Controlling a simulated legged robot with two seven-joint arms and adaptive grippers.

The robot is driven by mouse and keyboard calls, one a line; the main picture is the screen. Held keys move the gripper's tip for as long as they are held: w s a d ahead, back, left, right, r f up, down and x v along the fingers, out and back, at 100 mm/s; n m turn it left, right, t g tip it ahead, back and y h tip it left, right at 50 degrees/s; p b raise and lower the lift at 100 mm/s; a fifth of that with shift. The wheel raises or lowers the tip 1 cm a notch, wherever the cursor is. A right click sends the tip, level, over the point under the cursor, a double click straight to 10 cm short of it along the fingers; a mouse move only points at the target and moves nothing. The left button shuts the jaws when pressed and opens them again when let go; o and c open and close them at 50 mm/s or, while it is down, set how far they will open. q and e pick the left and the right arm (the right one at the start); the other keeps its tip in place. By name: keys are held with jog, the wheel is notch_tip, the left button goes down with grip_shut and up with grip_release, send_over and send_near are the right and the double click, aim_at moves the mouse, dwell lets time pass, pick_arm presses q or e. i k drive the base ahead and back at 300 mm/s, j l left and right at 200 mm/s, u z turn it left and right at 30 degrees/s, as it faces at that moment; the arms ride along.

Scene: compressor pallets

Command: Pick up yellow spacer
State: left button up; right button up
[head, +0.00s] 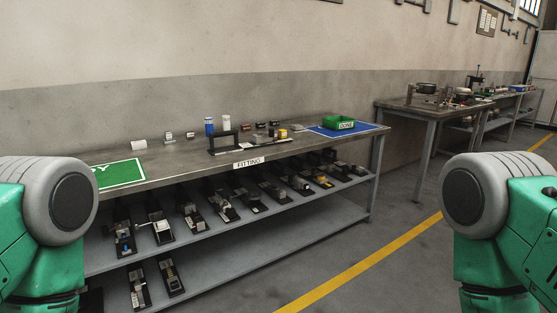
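A small yellow piece (283,134), which looks like the yellow spacer, sits on the top of the workbench (190,158) marked FITTING, right of its middle. Its exact shape is too small to tell. Small dark parts lie close to it. Only green and grey links of my two arms show, at the left and right edges. Neither gripper is in view, and nothing of mine touches the yellow piece.
A green bin (338,122) stands on a blue mat (368,129) at the bench's right end. A black frame (225,142) and a blue cylinder (209,127) stand left of the yellow piece. A green mat (118,174) lies at the left. The lower shelves hold several dark fixtures. The floor in front is clear.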

aim_at(282, 133)
jog(key=i+l, duration=0.25)
jog(key=i, duration=0.2)
jog(key=i+l, duration=0.25)
jog(key=i, duration=0.2)
jog(key=i+z, duration=0.2)
jog(key=i, duration=0.6)
